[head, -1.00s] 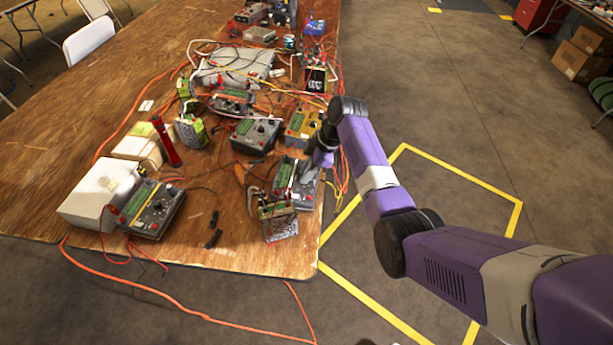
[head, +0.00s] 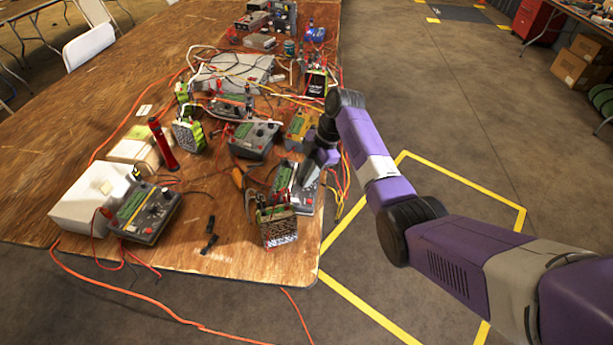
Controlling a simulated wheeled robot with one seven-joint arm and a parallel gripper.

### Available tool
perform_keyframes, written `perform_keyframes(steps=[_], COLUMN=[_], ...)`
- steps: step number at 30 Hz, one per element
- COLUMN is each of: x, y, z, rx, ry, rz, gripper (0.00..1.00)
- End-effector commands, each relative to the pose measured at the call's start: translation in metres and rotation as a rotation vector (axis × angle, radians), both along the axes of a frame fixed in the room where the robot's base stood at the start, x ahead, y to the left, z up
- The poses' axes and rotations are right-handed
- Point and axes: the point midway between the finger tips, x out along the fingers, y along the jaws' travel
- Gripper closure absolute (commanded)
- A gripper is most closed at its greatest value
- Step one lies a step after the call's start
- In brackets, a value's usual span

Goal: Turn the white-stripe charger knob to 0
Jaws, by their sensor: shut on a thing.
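The charger under my gripper (head: 309,177) is a grey box with a green display and a pale right part; I take it as the white-stripe charger (head: 303,199). It lies near the table's right edge, behind a small green-and-black battery pack. My gripper points down onto its face and is shut on its knob. The knob is hidden by the fingers, so its setting cannot be read. Any white stripe is too small to make out clearly.
The battery pack (head: 277,227) stands just in front. Red and orange cables run along the table's right edge. Bare wood (head: 205,195) shows to the left.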

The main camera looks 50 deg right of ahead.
Motion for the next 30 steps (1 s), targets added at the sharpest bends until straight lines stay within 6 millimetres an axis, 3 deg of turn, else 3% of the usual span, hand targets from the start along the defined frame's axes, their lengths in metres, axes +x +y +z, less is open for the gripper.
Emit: perform_keyframes(steps=[8, 9, 12, 23, 30], x=[0.0, 0.0, 0.0, 0.0, -0.006], y=[0.0, 0.0, 0.0, -0.001, -0.013], z=[0.001, 0.001, 0.001, 0.003, 0.034], rx=[0.0, -0.001, 0.0, -0.001, -0.003], ry=[-0.001, -0.002, -0.001, -0.002, -0.005], rz=[0.001, 0.0, 0.001, -0.001, -0.001], gripper=[1.0, 0.77, 0.59, 0.59, 0.59])
